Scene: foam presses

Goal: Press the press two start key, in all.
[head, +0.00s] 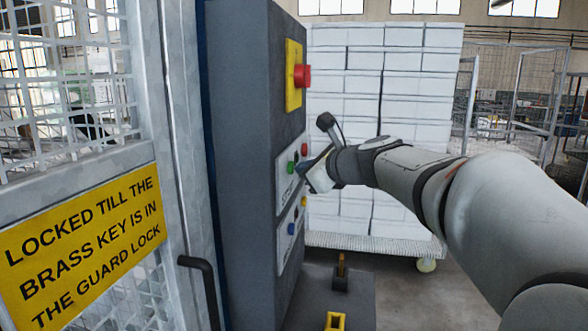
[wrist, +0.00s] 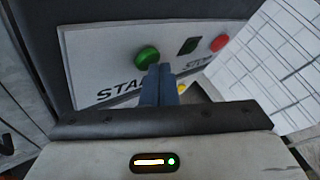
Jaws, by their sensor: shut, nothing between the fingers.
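The round green start key (wrist: 147,55) sits on a pale panel (wrist: 85,60) above lettering that begins "STA", partly hidden by my fingers. It also shows in the head view (head: 291,167) on the side of a grey cabinet (head: 243,130). My gripper (wrist: 160,69) is shut and empty. Its blue-grey fingertips overlap the lower right edge of the green key in the wrist view; I cannot tell whether they touch it. In the head view my gripper (head: 310,168) is close to the panel. No press number is readable.
A red mushroom button (head: 302,76) sits higher on the cabinet. A lower panel has a blue button (head: 291,229). White stacked blocks (head: 415,100) stand behind; a mesh guard (head: 65,80) is left.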

